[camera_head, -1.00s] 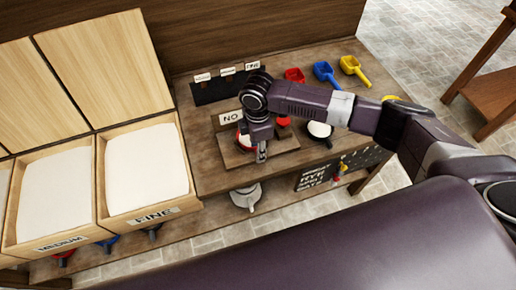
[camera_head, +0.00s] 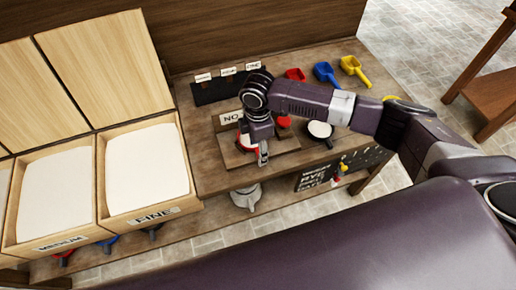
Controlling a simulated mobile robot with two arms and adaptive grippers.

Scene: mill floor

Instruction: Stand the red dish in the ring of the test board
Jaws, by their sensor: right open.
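The red dish (camera_head: 246,142), with white stuff in it, is on the wooden test board (camera_head: 236,160) at the front of the bench, partly hidden behind my right gripper. The ring is hidden, so I cannot tell whether the dish sits inside it. My right gripper (camera_head: 263,158) points down at the right side of the dish. It is open, and I cannot tell whether it touches the dish. My left gripper is out of view.
A dark dish of white stuff (camera_head: 320,130) stands right of the board. Red (camera_head: 296,75), blue (camera_head: 326,73) and yellow scoops (camera_head: 353,69) lie at the back. A small sign (camera_head: 233,118) stands behind the board. Flour bins (camera_head: 147,168) are on the left.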

